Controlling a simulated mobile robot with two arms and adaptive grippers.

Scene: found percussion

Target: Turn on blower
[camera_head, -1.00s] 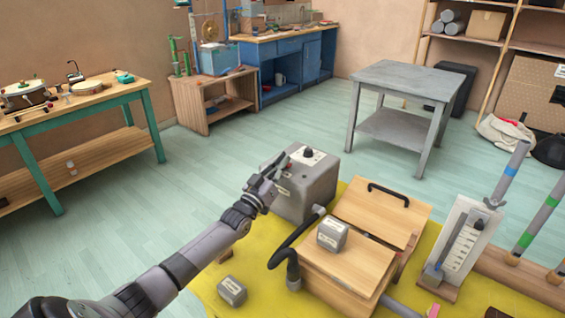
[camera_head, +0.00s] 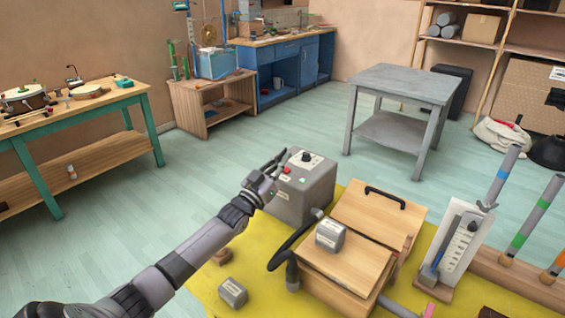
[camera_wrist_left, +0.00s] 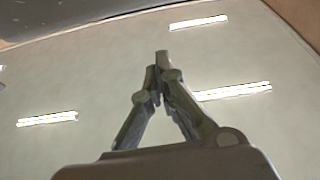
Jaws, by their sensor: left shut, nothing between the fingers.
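The blower is a grey box (camera_head: 308,198) on the yellow mat, with a black knob (camera_head: 306,156) on its white-labelled top. A red button (camera_head: 287,170) and a small green spot show at its left front edge. My left gripper (camera_head: 279,160) is shut and empty, at the blower's left upper edge beside the red button. I cannot tell whether its fingertips touch the blower. The left wrist view shows the same gripper (camera_wrist_left: 158,72) with fingertips together against a pale ceiling with lights; the blower is not seen there. My right gripper is not in view.
A black hose (camera_head: 284,250) runs from the blower to a wooden box (camera_head: 345,268) with a grey weight (camera_head: 330,236) on it. Another grey weight (camera_head: 233,292) lies on the yellow mat (camera_head: 262,268). A gauge stand (camera_head: 460,240) and upright pipes are at right.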

